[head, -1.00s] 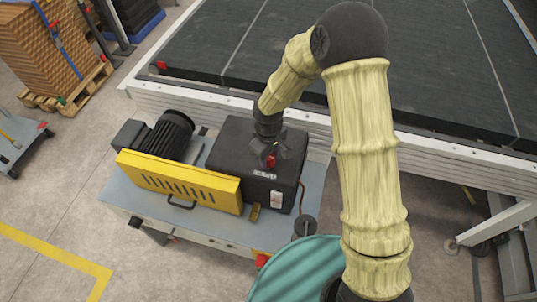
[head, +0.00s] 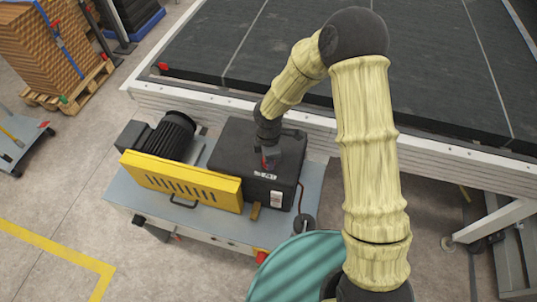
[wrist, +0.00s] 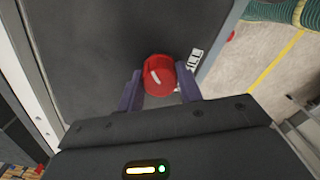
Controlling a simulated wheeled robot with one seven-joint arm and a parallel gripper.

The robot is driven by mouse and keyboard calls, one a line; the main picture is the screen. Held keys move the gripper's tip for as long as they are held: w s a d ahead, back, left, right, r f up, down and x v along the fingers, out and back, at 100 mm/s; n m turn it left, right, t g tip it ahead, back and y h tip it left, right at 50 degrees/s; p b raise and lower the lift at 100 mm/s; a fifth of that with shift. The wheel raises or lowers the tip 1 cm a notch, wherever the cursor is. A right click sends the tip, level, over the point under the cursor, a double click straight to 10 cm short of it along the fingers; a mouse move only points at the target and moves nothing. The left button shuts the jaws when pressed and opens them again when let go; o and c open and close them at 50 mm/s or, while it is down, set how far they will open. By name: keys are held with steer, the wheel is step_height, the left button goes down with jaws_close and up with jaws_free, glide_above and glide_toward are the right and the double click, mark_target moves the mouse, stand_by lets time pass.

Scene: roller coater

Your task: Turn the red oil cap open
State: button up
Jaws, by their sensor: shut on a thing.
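The red oil cap (wrist: 159,75) sits on top of the black housing (wrist: 100,40), beside a white label. In the wrist view my gripper (wrist: 160,85) has one finger on each side of the cap and is shut on it. In the head view my gripper (head: 268,160) is over the top of the black housing (head: 235,150), and only a small bit of the red cap (head: 265,164) shows beside the fingers. Most of the cap is hidden there.
A yellow guard (head: 180,182) and a black motor (head: 170,135) stand left of the housing on a grey cart (head: 230,226). A large dark-topped table (head: 250,60) is behind. A teal drum (head: 295,268) stands in front. Open floor lies to the left.

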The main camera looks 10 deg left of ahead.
steer(key=n+p, duration=0.3)
steer(key=n, duration=0.3)
steer(key=shift+r, duration=0.15)
steer(key=n+p, duration=0.1)
steer(key=n, duration=0.3)
steer(key=shift+p, duration=0.35)
steer(key=shift+n+p, duration=0.7)
steer(key=shift+n, duration=0.7)
steer(key=o, duration=1)
step_height(320, 180, up, 17)
steer(key=shift+r+b, duration=0.1)
steer(key=shift+b, duration=0.7)
